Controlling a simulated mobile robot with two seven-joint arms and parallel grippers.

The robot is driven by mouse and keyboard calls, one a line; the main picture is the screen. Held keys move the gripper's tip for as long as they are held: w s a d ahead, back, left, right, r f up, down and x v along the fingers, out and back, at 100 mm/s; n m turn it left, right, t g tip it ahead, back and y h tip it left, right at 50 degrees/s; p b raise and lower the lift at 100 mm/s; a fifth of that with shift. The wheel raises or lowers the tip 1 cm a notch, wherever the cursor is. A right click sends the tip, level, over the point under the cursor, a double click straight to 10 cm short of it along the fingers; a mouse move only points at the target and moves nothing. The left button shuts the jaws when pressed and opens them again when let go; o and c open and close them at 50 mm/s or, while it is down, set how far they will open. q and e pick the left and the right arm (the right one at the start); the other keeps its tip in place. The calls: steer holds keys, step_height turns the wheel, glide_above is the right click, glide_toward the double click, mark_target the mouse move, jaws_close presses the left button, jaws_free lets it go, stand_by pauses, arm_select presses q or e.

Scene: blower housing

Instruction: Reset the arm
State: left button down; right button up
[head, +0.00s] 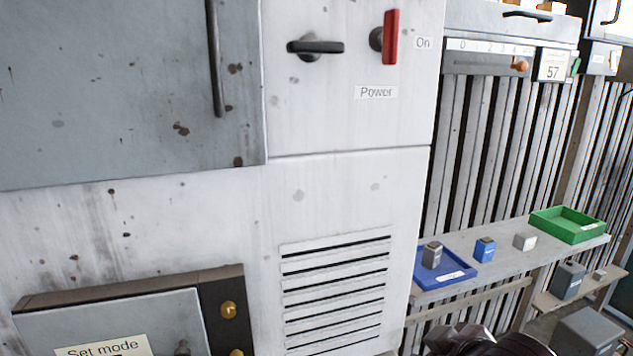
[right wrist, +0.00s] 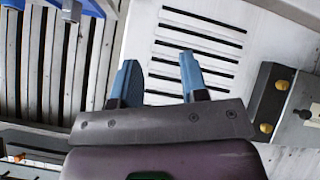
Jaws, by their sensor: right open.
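In the right wrist view, my right gripper (right wrist: 160,82) is open, its two blue fingers apart with nothing between them. It points toward the white cabinet's slatted vent, which also shows in the head view. A dark part of my arm (head: 485,342) shows at the bottom of the head view, in front of the slatted wall below the shelf. My left gripper is in neither view.
The white cabinet (head: 345,190) has a black handle (head: 315,46) and red Power switch (head: 390,38), upright beside "On". A shelf (head: 510,252) at right bears a blue tray (head: 458,276), small blocks and a green tray (head: 567,226). A "Set mode" panel (head: 180,312) juts out lower left.

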steer(key=s+d+f+m+g+h, duration=0.25)
steer(key=s+d+f+m, duration=0.2)
steer(key=s+f, duration=0.5)
steer(key=s+d+f+m+g+h, duration=0.1)
steer(key=s+d+f+m+g, duration=0.2)
steer(key=s+d+f, duration=0.5)
steer(key=w+a+f+t, duration=0.1)
steer(key=w+f+t, duration=0.1)
steer(key=f+t, duration=0.2)
steer(key=w+a+f+t+y, duration=0.1)
steer(key=w+f+t, duration=0.2)
steer(key=f, duration=0.4)
steer(key=shift+w+n+t, duration=0.25)
steer(key=shift+n+t, duration=0.1)
steer(key=shift+t, duration=0.1)
